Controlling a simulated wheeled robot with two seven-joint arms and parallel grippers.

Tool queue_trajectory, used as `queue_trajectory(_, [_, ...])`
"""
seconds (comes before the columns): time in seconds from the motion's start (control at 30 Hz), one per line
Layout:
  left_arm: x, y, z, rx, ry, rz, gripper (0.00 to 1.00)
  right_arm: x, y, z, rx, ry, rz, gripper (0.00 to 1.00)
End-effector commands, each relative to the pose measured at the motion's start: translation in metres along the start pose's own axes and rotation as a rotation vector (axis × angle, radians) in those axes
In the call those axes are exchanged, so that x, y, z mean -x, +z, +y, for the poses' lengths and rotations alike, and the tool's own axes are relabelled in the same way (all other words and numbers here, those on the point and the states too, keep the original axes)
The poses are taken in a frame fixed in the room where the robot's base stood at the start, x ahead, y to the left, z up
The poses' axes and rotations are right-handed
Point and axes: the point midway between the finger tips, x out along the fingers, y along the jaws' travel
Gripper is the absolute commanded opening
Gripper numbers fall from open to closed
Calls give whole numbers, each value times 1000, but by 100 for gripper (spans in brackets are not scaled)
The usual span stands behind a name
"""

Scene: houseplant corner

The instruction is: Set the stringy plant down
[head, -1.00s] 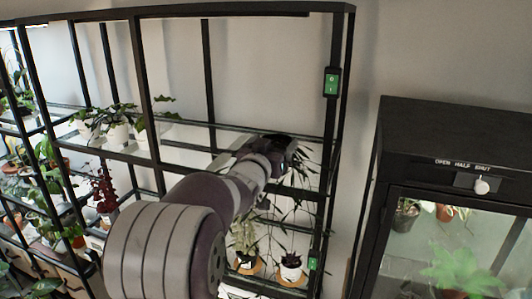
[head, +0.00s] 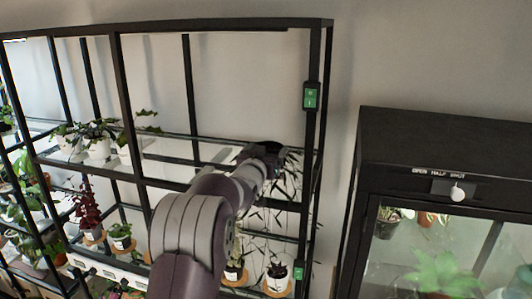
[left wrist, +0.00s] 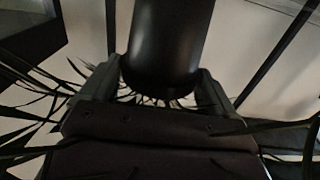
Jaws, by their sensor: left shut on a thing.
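The stringy plant (head: 287,166) has long thin dark leaves that hang down at the right end of the glass shelf. My left gripper (head: 268,151) is at its dark pot, near the level of the upper glass shelf. In the left wrist view the smooth black pot (left wrist: 172,40) sits between the fingers of my left gripper (left wrist: 160,84), which is shut on it. Thin leaves spread out on both sides there. The pot's underside is hidden, so I cannot tell whether it touches the shelf. My right gripper is not in view.
The black-framed shelf unit has an upper glass shelf (head: 190,152) with a bare stretch left of my gripper. White-potted plants (head: 97,148) stand at its left. Potted plants stand below, including one on a cork mat (head: 277,287). A black cabinet (head: 440,135) stands at right.

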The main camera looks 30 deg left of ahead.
Motion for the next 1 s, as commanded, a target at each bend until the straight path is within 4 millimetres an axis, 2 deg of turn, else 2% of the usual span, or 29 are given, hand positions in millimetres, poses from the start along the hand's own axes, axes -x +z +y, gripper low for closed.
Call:
queue_trajectory(0.8, [0,16,0,2,0,-18,53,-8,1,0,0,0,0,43])
queue_trajectory(0.83, [0,16,0,2,0,-18,93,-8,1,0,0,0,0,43])
queue_trajectory(0.87, [0,15,0,2,0,-17,100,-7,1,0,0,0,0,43])
queue_trajectory(1.0, [0,12,0,1,0,-10,100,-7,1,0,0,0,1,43])
